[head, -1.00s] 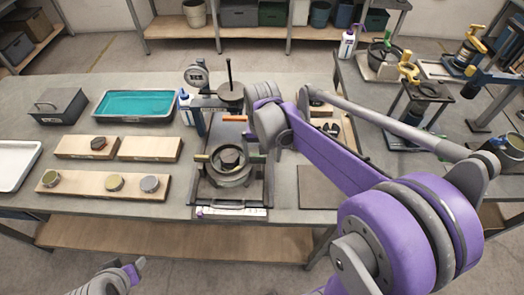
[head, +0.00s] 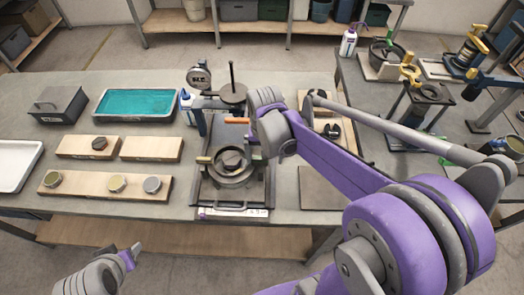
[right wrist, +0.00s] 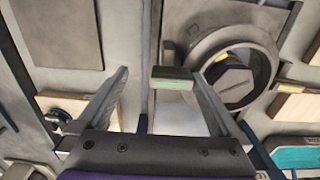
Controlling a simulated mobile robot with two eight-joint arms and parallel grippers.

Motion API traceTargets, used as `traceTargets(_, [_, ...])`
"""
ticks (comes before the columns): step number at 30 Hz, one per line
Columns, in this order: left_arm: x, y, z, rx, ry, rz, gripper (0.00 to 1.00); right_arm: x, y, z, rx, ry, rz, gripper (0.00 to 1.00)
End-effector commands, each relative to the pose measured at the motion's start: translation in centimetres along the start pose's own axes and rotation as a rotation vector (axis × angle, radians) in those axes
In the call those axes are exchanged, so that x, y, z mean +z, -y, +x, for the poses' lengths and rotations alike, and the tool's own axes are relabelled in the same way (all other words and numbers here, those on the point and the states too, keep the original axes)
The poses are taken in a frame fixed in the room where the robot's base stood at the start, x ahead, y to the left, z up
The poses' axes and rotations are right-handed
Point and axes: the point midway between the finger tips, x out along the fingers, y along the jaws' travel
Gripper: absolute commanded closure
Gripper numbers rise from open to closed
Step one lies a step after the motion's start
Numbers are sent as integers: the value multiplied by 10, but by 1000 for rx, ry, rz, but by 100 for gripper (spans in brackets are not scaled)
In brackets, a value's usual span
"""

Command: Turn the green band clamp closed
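The green handle (right wrist: 172,78) of the band clamp shows in the right wrist view, between my right gripper's spread fingers and nearer the right-hand one. A gap shows on its left side; contact on its right is unclear. It is hidden in the head view. The round dark metal housing (head: 233,180) sits on a tray on the bench and also shows in the right wrist view (right wrist: 268,42). My right gripper (head: 256,150) is at the housing's right side, and its fingers (right wrist: 160,95) are open. My left gripper (head: 134,255) is low at the left, away from the bench top; its opening is unclear.
A yellow handle (head: 204,160) sticks out at the housing's left. A gauge stand (head: 200,78) and an orange-handled tool (head: 237,120) are behind it. Wooden blocks (head: 150,148) lie to the left, and a dark flat plate (head: 320,188) lies to the right.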

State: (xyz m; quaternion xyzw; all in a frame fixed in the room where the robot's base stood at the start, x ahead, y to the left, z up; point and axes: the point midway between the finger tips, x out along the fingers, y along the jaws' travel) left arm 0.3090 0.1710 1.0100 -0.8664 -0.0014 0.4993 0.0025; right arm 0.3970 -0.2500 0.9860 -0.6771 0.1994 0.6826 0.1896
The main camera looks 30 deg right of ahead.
Motion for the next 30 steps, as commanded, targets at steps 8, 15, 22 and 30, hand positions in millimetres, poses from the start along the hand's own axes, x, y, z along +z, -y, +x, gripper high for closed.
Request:
traceTargets(8, [-10, 0, -5, 0, -13, 0, 50, -21, 9, -87, -5, 16, 0, 5])
traceTargets(15, [-8, 0, -4, 0, -11, 0, 50, -21, 8, -101, -2, 15, 0, 5])
traceTargets(22, [-4, 0, -2, 0, -6, 0, 50, -21, 8, -112, 1, 16, -1, 5])
traceTargets(30, [-2, 0, -1, 0, -4, 0, 50, -20, 7, -116, 3, 17, -1, 5])
